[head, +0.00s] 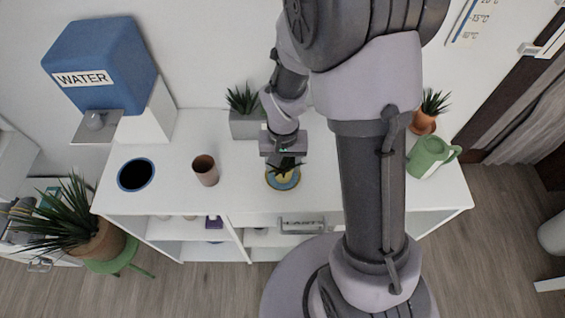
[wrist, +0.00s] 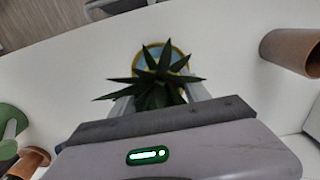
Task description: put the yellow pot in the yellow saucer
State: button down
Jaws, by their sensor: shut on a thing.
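A spiky dark green plant (wrist: 157,80) sits between the two fingers of my gripper (wrist: 160,98) in the wrist view. Its leaves and my gripper hide most or all of its pot, so the pot's colour cannot be told. A round yellow-rimmed saucer (head: 283,186) with a blue middle lies on the white desk, just in front of my gripper (head: 284,153) in the head view. In the wrist view the saucer (wrist: 150,50) shows behind the leaves. My gripper is shut on the plant's pot at the saucer. I cannot tell if pot and saucer touch.
The white desk (head: 240,195) also holds a brown cup (head: 205,170), a black dish with a blue rim (head: 135,174), a grey-potted plant (head: 248,124), a terracotta-potted plant (head: 423,123), a green watering can (head: 429,156) and a blue water dispenser (head: 102,65).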

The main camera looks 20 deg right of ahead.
jog(key=c, duration=0.5)
grip_release()
jog(key=shift+f, duration=0.1)
notch_tip(320, 180, up, 13)
jog(key=p, duration=0.6)
notch_tip(320, 180, up, 8)
jog(key=t, duration=0.2)
send_over(283, 163)
jog(key=s+a, duration=0.1)
jog(key=s, duration=0.2)
jog(key=s+a+r+t, duration=0.1)
jog(key=s+r, duration=0.2)
jog(key=s+a+r+t+y, duration=0.1)
jog(key=s+r, duration=0.2)
jog(key=s+a+r+t+y, duration=0.1)
jog(key=s+r, duration=0.2)
jog(key=shift+s+r+m+t+b, duration=0.3)
jog(key=shift+s+r+m+t, duration=0.05)
jog(key=shift+m+t, duration=0.05)
jog(key=shift+f+b, duration=0.4)
jog(key=shift+b, duration=0.05)
